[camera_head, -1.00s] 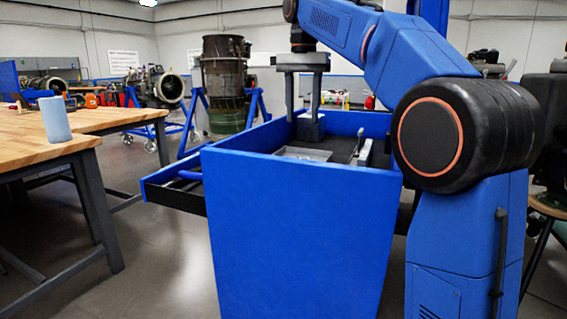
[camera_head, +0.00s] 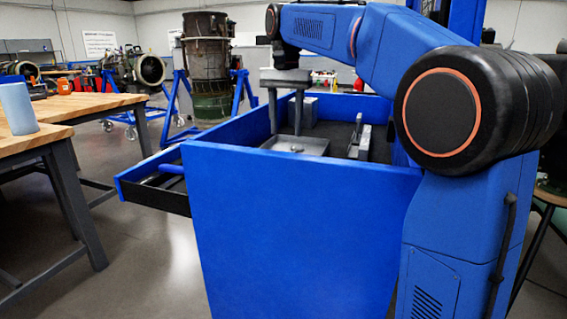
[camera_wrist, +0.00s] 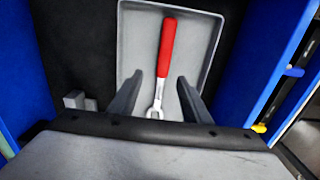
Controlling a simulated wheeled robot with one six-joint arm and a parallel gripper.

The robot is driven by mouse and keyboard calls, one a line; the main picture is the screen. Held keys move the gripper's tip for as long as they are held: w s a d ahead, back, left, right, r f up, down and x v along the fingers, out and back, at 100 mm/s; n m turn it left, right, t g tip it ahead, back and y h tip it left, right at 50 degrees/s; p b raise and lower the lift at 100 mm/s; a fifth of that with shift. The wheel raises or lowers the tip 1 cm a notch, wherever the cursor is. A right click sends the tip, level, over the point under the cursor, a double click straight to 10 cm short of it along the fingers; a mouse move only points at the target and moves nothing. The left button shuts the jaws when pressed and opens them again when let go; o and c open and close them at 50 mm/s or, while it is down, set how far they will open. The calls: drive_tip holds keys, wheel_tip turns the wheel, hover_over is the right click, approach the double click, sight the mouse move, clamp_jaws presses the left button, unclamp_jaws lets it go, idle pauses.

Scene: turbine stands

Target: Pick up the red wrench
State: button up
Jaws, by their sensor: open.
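The red wrench (camera_wrist: 165,55) lies in a grey tray (camera_wrist: 137,42) in the wrist view, its red handle pointing away and its grey open jaw nearest me. My gripper (camera_wrist: 152,92) is open above it, with one finger on each side of the wrench's lower part; no contact shows. In the head view my gripper (camera_head: 286,132) points down into the blue cart, over the grey tray (camera_head: 312,146). The wrench cannot be made out in the head view.
The blue cart (camera_head: 290,230) has raised walls around the tray. A grey block (camera_head: 303,110) and a long metal piece (camera_head: 360,140) are also inside. A drawer (camera_head: 155,185) sticks out at left. A wooden workbench (camera_head: 70,105) with a blue cylinder (camera_head: 17,108) stands further left.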

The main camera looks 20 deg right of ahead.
drive_tip(key=shift+f, duration=1.6)
drive_tip(key=shift+w+a+f, duration=0.1)
drive_tip(key=shift+w+f, duration=0.05)
drive_tip(key=shift+f, duration=1.15)
drive_tip(key=shift+w+a+f, duration=0.1)
drive_tip(key=shift+w+f, duration=0.05)
drive_tip(key=shift+f, duration=1.1)
drive_tip(key=shift+c, duration=0.4)
clamp_jaws()
